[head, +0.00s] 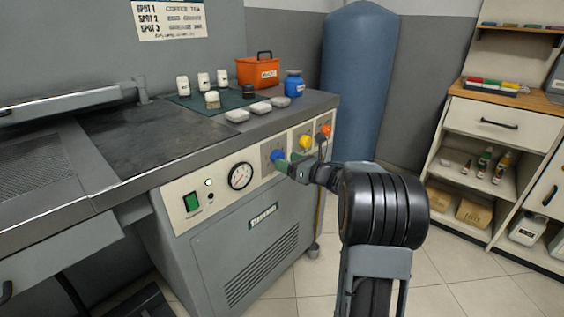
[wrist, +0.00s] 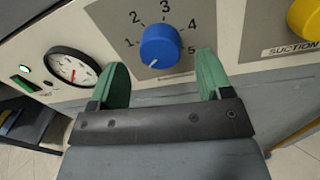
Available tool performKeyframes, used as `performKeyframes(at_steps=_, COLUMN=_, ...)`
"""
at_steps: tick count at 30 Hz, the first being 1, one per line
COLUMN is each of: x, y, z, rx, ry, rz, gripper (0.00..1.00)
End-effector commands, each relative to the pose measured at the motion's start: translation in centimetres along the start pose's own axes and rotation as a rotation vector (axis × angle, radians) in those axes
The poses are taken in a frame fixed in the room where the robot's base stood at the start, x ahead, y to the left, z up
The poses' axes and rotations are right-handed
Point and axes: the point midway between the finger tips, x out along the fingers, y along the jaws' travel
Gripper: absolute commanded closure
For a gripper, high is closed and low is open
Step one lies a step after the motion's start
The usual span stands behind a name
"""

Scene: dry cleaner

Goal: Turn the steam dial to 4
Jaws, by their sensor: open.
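The blue steam dial (wrist: 160,45) is on the cream front panel, ringed by the numbers 1 to 5. Its white mark sits near the bottom, slightly left, below the 1 and away from the 4. In the head view the dial (head: 277,155) shows just left of my gripper (head: 284,164). In the wrist view my gripper (wrist: 161,62) is open, with one green finger to the lower left of the dial and one to the lower right. Nothing is between the fingers except the dial ahead. I cannot tell exactly how far the fingertips are from the panel.
A pressure gauge (head: 240,176) and a lit green switch (head: 191,202) are left of the dial. A yellow knob (head: 305,142) marked suction and an orange-red one (head: 326,130) are to its right. Bottles and a blue jar (head: 293,84) stand on the worktop above.

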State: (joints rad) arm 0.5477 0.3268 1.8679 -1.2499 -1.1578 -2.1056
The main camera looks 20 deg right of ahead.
Motion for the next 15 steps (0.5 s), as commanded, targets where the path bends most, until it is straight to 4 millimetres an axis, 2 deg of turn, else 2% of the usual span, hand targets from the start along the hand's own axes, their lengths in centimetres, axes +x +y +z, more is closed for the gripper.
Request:
performKeyframes(at_steps=6, x=2.1, y=0.0, z=0.0, rx=0.0, ry=0.0, rz=0.0, gripper=0.28)
performKeyframes(at_steps=15, x=2.7, y=0.0, z=0.0, rx=0.0, ry=0.0, rz=-0.001, gripper=0.28)
